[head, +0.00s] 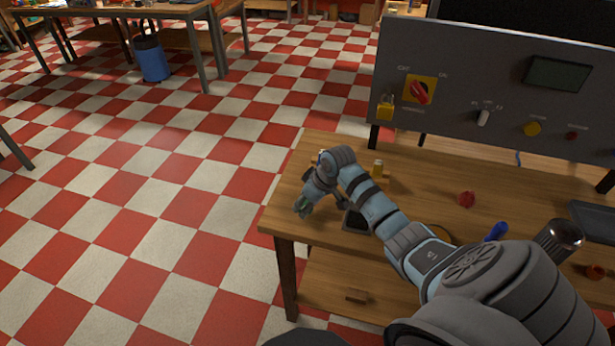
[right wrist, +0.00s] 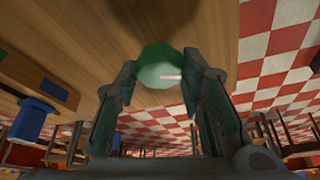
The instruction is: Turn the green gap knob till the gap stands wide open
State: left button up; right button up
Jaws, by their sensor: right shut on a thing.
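The green gap knob (right wrist: 160,66) is a faceted knob with a pale top and a light line across it, seen between the fingers in the right wrist view. My right gripper (head: 303,206) is over the left end of the wooden bench in the head view, pointing down and left. Its fingers are shut on the knob from both sides in the right wrist view (right wrist: 160,88). In the head view only a little green shows at the fingertips. The gap itself cannot be made out. My left gripper is not in view.
The bench (head: 430,185) carries a small yellow piece (head: 377,168), a red piece (head: 466,199) and a blue-handled tool (head: 496,231). A grey control panel (head: 500,75) with a red switch (head: 419,92) stands behind. Checkered floor lies open to the left.

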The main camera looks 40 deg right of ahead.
jog(key=m+p, duration=0.1)
jog(key=p, duration=0.1)
jog(key=m+h+p, duration=0.1)
jog(key=shift+a+r+m+p, duration=0.15)
jog(key=shift+r+m+p, duration=0.25)
jog(key=m, duration=0.1)
jog(key=m+h+p, duration=0.1)
jog(key=shift+f+m+p, duration=0.2)
jog(key=shift+m+p, duration=0.1)
jog(key=m+h, duration=0.1)
jog(key=m, duration=0.3)
jog(key=shift+w+a+f+g+h, duration=0.1)
jog(key=shift+w+g+h, duration=0.05)
jog(key=shift+g+h, duration=0.25)
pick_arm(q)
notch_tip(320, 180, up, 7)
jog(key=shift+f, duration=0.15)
pick_arm(e)
jog(key=shift+m+g+h, duration=0.5)
jog(key=shift+m, duration=1.7)
jog(key=o, duration=1.1)
jog(key=shift+o, duration=0.2)
